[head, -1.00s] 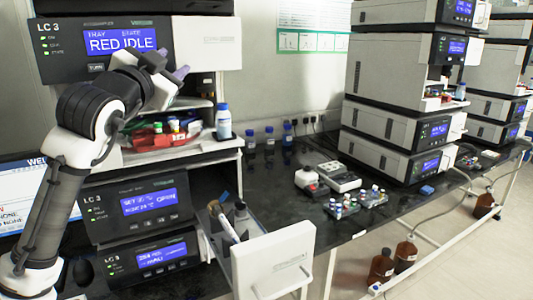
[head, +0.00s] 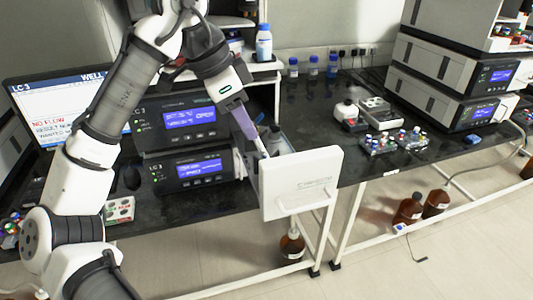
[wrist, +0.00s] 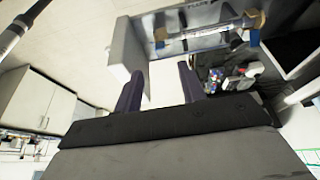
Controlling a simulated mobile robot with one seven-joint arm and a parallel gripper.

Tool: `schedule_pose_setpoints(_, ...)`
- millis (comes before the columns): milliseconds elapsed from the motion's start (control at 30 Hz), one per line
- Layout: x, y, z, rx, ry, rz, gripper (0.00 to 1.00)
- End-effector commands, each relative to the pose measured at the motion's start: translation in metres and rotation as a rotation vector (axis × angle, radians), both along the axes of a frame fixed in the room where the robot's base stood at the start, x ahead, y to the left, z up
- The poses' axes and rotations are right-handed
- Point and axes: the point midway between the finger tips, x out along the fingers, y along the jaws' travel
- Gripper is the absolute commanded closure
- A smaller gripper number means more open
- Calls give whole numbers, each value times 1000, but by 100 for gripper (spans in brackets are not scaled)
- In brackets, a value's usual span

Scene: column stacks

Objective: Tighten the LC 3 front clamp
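The LC 3 lower units (head: 186,117) show lit blue screens in the head view. An open drawer with a white front panel (head: 302,183) sticks out on their right. I cannot tell for certain which fitting is the front clamp. My gripper (head: 247,128) points down over the drawer from behind its panel. In the wrist view its purple fingers (wrist: 160,88) are apart with nothing between them.
A blue-capped bottle (head: 264,43) stands on the shelf above. Vial racks (head: 381,143) and small instruments (head: 373,108) lie on the black bench to the right. Brown bottles (head: 408,208) stand on the floor. A monitor (head: 60,100) is at the left.

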Motion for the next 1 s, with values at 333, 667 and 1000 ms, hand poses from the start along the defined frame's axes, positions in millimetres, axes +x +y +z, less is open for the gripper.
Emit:
schedule_pose_setpoints(333,8,-25,-65,1,0,2,60)
schedule_pose_setpoints(667,12,-36,-92,1,-2,3,60)
schedule_pose_setpoints(1000,12,-36,-93,0,-3,3,72)
